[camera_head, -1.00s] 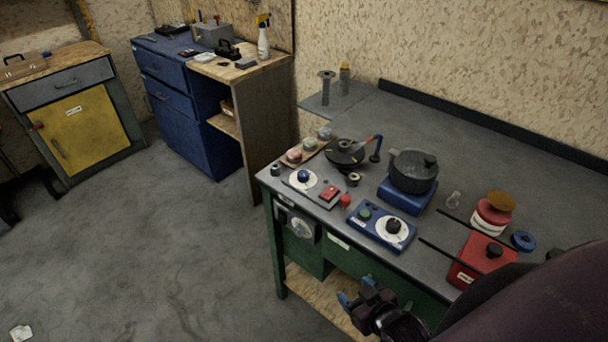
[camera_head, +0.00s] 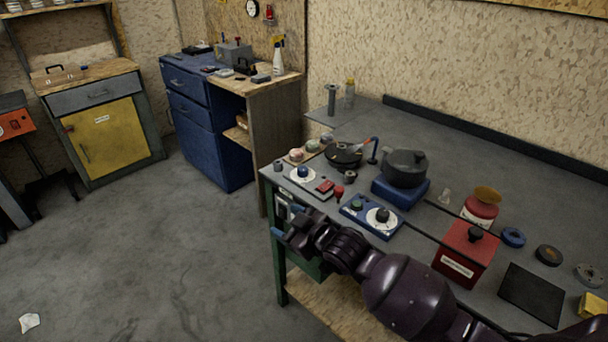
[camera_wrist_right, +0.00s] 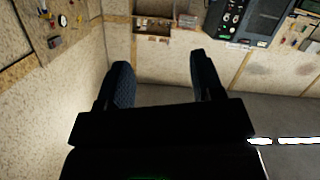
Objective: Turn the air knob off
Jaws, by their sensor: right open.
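A grey panel (camera_head: 309,183) at the left front of the bench carries a blue knob (camera_head: 303,173) on a white dial. A blue control box (camera_head: 371,217) to its right carries a black knob (camera_head: 382,215) on a white dial and a green button. I cannot tell which knob is the air knob; no label is readable. My right gripper (camera_head: 284,236) is in front of the bench's front edge, below and left of the panels, apart from both knobs. The right wrist view shows its two fingers (camera_wrist_right: 163,78) spread with nothing between them. My left gripper is out of view.
A dark pot (camera_head: 405,169) stands on a blue base behind the blue box. A red box (camera_head: 465,254) stands to the right. A red knob (camera_head: 339,191) rises between the panels. A blue cabinet (camera_head: 207,135) stands back left.

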